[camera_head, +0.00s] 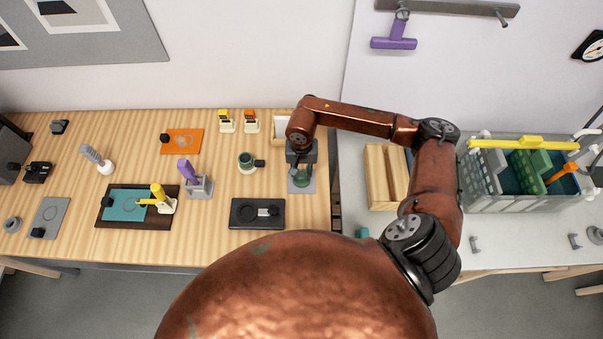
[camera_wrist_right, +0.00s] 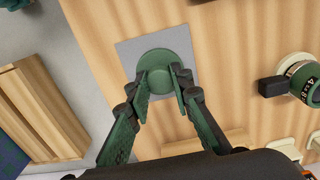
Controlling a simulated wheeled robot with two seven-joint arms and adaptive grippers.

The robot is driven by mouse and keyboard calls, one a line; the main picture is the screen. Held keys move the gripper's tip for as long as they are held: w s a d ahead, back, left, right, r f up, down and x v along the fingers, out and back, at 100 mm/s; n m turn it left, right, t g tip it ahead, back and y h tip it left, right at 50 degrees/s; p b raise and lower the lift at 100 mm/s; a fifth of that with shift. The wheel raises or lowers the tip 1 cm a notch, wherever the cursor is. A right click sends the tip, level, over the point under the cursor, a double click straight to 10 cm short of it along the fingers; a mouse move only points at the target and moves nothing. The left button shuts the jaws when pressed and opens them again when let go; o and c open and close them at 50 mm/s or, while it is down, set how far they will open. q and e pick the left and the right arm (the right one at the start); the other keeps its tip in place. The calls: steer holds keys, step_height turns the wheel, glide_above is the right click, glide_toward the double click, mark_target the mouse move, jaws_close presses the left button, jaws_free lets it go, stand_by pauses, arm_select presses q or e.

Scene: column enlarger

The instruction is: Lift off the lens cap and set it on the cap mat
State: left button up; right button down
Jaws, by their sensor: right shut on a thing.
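My right gripper (camera_head: 302,172) is over a small grey mat (camera_head: 309,188) near the right end of the wooden table. In the right wrist view the gripper (camera_wrist_right: 166,84) is shut on the knob of a round dark green lens cap (camera_wrist_right: 166,58). The cap is within the outline of the mat (camera_wrist_right: 130,48); I cannot tell whether it touches it. The green lens (camera_head: 245,160) with a black side block stands to the left of the mat. It also shows in the right wrist view, with white numbers on its ring (camera_wrist_right: 304,82). My left gripper is not in view.
A wooden grooved block (camera_head: 376,180) stands right of the gripper, across the table gap. A black tray (camera_head: 257,222) lies at the front. Yellow and orange clips (camera_head: 250,121) stand at the back. A crate (camera_head: 490,195) is at the far right.

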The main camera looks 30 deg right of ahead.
steer(key=shift+f+b, duration=0.45)
steer(key=shift+f, duration=0.05)
stand_by(0.3)
steer(key=c, duration=1.6)
jaws_free()
steer(key=shift+r, duration=0.15)
steer(key=shift+r+p, duration=1.45)
steer(key=shift+r, duration=2.45)
